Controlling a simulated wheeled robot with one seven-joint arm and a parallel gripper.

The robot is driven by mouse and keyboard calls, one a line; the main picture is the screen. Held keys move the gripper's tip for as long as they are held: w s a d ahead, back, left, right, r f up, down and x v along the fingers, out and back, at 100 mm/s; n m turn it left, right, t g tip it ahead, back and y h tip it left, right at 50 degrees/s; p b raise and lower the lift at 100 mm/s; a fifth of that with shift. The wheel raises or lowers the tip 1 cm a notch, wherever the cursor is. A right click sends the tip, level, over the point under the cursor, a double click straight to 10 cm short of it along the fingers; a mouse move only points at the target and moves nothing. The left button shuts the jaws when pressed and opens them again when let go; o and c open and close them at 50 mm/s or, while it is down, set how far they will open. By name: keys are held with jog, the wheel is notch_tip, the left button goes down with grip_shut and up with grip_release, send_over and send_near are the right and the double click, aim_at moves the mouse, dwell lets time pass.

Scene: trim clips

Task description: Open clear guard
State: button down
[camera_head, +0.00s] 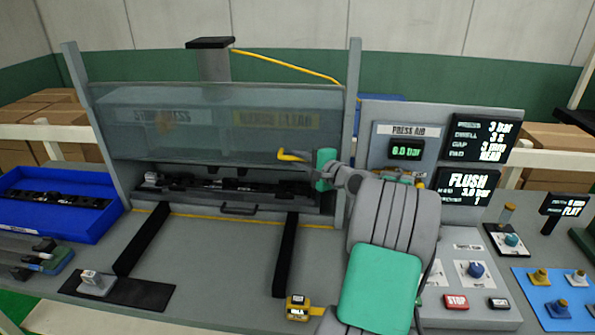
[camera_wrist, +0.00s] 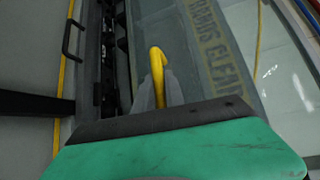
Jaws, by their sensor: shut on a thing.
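The clear guard (camera_head: 215,135) is a tinted see-through panel between two grey posts in the head view. Its lower edge stands above the bench, with a dark gap under it. A yellow handle (camera_head: 291,155) sits at its lower right. My gripper (camera_head: 309,163) reaches the handle from the right. The guard (camera_wrist: 215,60) lies right of the handle there. The fingers hide part of the handle.
A dark trim part (camera_head: 235,187) lies in the fixture under the guard. Two black rails (camera_head: 145,238) run toward the front. A blue tray (camera_head: 50,205) stands left, and a control panel (camera_head: 470,270) stands right of my arm. The bench between the rails is clear.

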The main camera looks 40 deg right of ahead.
notch_tip(320, 180, up, 3)
jog(key=shift+r+p, duration=0.2)
jog(key=shift+p, duration=0.3)
jog(key=c, duration=1.4)
grip_release()
jog(key=shift+f, duration=0.1)
jog(key=shift+s, duration=0.1)
jog(key=s+r+b, duration=0.1)
jog(key=s+b, duration=0.1)
jog(key=s, duration=0.5)
jog(key=shift+s+d+b, duration=0.15)
jog(key=shift+s+b, duration=0.15)
jog(key=shift+b, duration=0.05)
